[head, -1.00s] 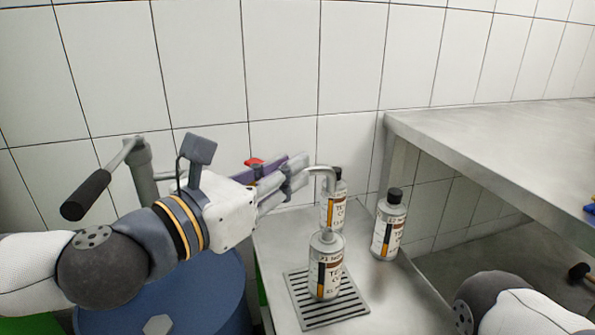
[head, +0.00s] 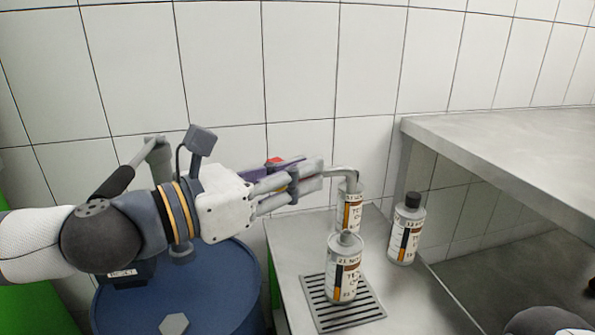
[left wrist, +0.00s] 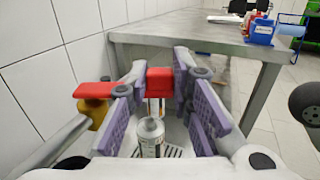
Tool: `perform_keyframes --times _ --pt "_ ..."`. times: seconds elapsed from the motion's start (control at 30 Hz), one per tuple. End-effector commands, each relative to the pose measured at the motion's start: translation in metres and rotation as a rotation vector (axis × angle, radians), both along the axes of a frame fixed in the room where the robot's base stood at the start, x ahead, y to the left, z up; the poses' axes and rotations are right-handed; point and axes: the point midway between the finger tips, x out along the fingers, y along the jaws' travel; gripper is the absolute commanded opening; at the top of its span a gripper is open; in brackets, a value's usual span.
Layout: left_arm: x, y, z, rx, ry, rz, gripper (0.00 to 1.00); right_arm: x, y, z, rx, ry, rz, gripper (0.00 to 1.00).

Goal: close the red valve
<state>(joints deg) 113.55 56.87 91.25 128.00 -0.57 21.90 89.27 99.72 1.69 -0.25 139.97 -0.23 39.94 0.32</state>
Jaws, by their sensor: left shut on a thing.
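The red valve's handle shows as a small red patch (head: 275,162) just above my left gripper (head: 305,180) in the head view. In the left wrist view, a red part (left wrist: 92,90) sits on a brass body (left wrist: 95,112) left of the fingers. More red (left wrist: 160,80) lies between the purple finger pads of my left gripper (left wrist: 163,100). The fingers are shut on the red handle and hide part of it. The grey outlet pipe (head: 345,173) bends down just beyond the fingertips. My right gripper is out of view.
An open-topped bottle (head: 344,265) stands on a drain grate (head: 325,315) below the pipe. Another bottle (head: 350,215) stands behind it, and a black-capped one (head: 406,235) to the right. A blue drum (head: 225,290) is below my left arm. A metal table (head: 510,145) is at right.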

Motion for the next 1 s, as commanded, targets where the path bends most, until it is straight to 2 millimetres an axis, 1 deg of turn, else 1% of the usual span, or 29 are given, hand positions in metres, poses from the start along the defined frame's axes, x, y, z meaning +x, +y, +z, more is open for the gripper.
perform_keyframes --times 0.03,0.07,0.1,0.13,0.17,0.47,0.57,0.8,0.9,1.0 --pt "0.000 0.000 -0.001 0.001 0.000 -0.001 0.00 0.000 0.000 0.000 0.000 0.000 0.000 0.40" --pt "0.000 0.000 -0.001 0.001 0.000 0.000 0.22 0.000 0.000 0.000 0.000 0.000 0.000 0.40" --pt "0.000 0.000 -0.001 0.001 0.000 0.000 0.31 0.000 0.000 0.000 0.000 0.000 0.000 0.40" --pt "0.000 0.000 -0.001 0.001 0.000 0.000 0.38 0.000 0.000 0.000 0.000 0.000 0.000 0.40" --pt "0.000 0.000 -0.001 0.001 0.000 0.000 0.41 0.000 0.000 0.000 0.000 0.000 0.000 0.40" --pt "-0.001 0.002 0.000 0.000 0.000 0.001 0.41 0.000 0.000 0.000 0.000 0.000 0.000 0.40" --pt "-0.010 0.015 0.000 0.000 0.000 0.004 0.41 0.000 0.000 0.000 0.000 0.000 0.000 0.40" --pt "-0.053 0.065 -0.001 0.001 0.000 0.007 0.41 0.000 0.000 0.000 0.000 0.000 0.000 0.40" --pt "-0.067 0.079 -0.001 0.001 0.001 0.005 0.41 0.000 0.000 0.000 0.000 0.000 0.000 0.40" --pt "-0.075 0.088 0.000 0.001 -0.001 0.003 0.41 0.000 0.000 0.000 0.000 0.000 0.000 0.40"
